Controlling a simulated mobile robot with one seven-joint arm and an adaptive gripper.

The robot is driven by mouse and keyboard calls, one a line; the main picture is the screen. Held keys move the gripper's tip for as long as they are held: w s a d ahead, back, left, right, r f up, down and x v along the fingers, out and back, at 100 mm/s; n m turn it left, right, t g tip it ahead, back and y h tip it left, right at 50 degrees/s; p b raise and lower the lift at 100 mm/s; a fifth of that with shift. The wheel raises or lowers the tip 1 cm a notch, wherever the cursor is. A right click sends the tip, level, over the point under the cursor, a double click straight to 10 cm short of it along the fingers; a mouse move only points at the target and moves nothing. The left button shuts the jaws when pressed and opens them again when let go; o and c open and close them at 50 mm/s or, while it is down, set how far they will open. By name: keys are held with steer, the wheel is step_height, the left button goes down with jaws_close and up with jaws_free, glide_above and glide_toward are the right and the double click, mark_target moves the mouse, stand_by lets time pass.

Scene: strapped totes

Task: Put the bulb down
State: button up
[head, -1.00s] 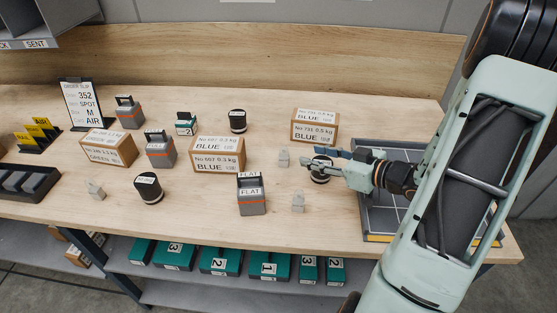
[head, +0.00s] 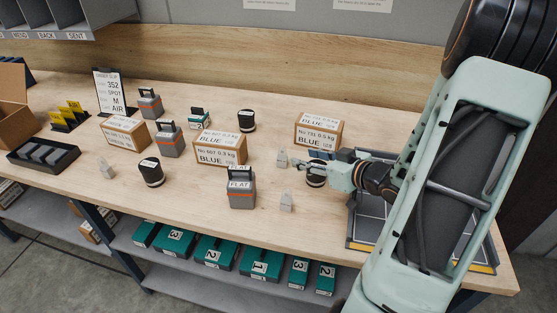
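No thing in view is plainly marked as a bulb. The likeliest is a squat black round piece with a pale top (head: 316,178), at my gripper on the right part of the bench. My gripper (head: 308,162) points left, low over the bench, with its fingers across the top of this piece. The fingers partly hide it, and I cannot tell whether they grip it or whether its base touches the wood. Two similar black pieces stand upright, one at centre left (head: 150,172) and one farther back (head: 247,120).
A dark-edged grey tray (head: 352,222) lies under my arm at right. A box marked BLUE (head: 318,131) is behind my gripper; another (head: 219,148) is left. Bare wood (head: 190,195) lies at front left.

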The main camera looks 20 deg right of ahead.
mark_target(285, 153)
steer(key=x, duration=0.5)
steer(key=shift+w+a, duration=0.15)
steer(key=x, duration=0.5)
steer(key=shift+a+r, duration=0.1)
steer(key=shift+a, duration=0.3)
jaws_close()
